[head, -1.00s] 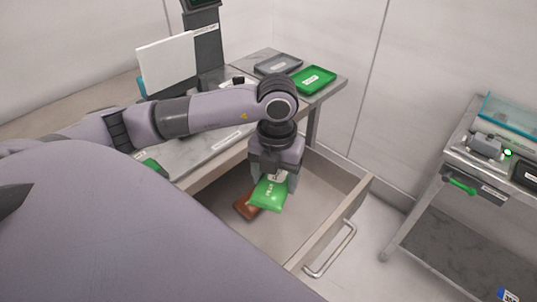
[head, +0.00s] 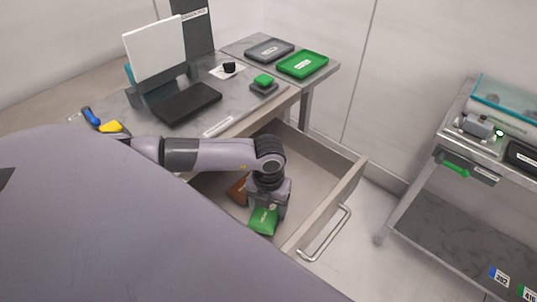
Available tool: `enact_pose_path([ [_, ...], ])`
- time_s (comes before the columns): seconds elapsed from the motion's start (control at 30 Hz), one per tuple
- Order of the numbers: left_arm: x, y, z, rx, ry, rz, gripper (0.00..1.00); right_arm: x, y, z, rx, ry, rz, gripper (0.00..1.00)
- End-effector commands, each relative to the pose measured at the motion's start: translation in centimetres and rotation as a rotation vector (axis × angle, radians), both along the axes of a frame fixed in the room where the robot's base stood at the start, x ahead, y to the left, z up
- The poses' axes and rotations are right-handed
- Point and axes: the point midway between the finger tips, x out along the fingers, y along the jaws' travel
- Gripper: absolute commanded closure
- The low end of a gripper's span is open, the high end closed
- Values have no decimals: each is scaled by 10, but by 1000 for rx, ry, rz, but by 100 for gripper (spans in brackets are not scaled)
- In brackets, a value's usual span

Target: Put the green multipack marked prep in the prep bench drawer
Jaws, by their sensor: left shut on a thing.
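The green multipack (head: 263,222) is in my left gripper (head: 267,208), low inside the open drawer (head: 318,190). The gripper is shut on its upper part. The pack's marking is not readable now. I cannot tell whether the pack touches the drawer floor. A brown pack (head: 238,190) lies in the drawer to the left of the gripper, partly hidden by my arm. My right gripper is not in view.
The drawer front with its handle (head: 329,238) stands out from the bench. On the bench are a green tray (head: 302,65), a grey tray (head: 269,50), a black pad (head: 187,103) and a white screen (head: 155,54). A second bench (head: 470,150) stands at the right.

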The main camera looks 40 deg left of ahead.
Motion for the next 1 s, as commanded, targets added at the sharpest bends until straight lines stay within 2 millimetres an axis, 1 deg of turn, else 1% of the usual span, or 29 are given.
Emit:
enact_pose_path([
  [0.17,1,0,1,0,-2,0,66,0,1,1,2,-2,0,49],
  [0.3,1,0,-3,0,-2,0,66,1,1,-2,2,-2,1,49],
  [0.33,1,0,-3,-1,-1,0,27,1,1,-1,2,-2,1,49],
  [0.37,0,0,-2,-1,-1,0,19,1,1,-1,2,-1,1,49],
  [0.63,0,0,-2,0,-1,0,19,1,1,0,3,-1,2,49],
  [0.77,1,0,4,0,-2,0,19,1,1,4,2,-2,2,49],
  [0.87,2,0,18,0,-5,0,19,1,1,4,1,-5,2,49],
  [1.0,2,0,49,-1,-8,-1,19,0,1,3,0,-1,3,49],
])
